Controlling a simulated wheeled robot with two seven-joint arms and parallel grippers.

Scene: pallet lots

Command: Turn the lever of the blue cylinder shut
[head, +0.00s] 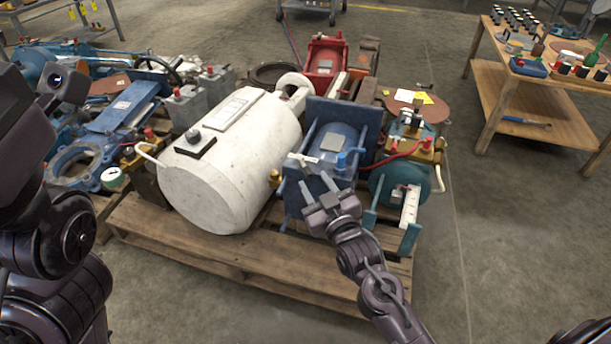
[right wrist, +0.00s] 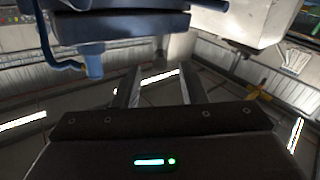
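The blue cylinder (head: 343,137) lies between upright blue plates near the pallet's middle. A small blue-capped fitting (head: 341,160) stands on its near side, with a pale bar (head: 301,159) to its left. I cannot tell surely which part is the lever or how it is turned. My right gripper (head: 318,190) is in front of the near blue plate, its fingers apart and empty. In the right wrist view, the fingers (right wrist: 160,90) have clear space between them. A blue fitting with a curved blue rod (right wrist: 60,62) hangs up and left of them. My left gripper's fingers cannot be made out.
A large white tank (head: 235,160) lies left of the blue cylinder. A green cylinder (head: 392,186) with a red hose is close on the right. Red machinery (head: 323,62) stands behind. The wooden pallet (head: 250,262) edge is in front. The floor at right is clear up to a wooden table (head: 500,82).

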